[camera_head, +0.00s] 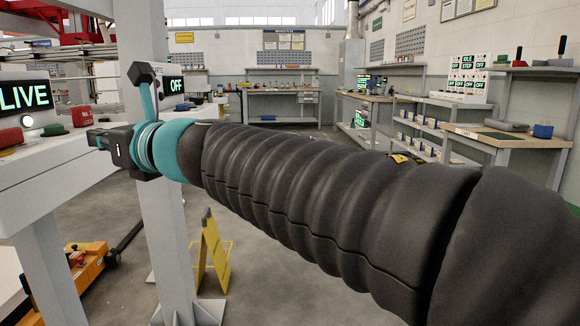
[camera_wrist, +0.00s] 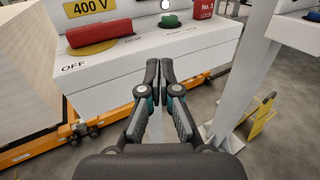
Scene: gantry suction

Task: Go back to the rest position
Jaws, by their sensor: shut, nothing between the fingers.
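My gripper (camera_wrist: 159,72) is shut and empty in the wrist view, its two dark fingertips meeting in front of a white panel ledge (camera_wrist: 140,58). In the head view my arm, in a ribbed black sleeve, reaches from the lower right to the left, and the wrist end is beside a white post (camera_head: 150,215). The fingertips are hard to make out there. On the ledge in the wrist view are a red handle (camera_wrist: 92,34) on a yellow base, a green button (camera_wrist: 171,20) and a red block marked as a lock (camera_wrist: 202,9).
A lit LIVE display (camera_head: 24,96) is at the far left and an OFF display (camera_head: 173,86) is behind the post. A yellow floor sign (camera_head: 214,250) stands near the post. An orange pallet truck (camera_head: 75,275) is at lower left. Workbenches (camera_head: 510,140) line the back and right; the middle floor is open.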

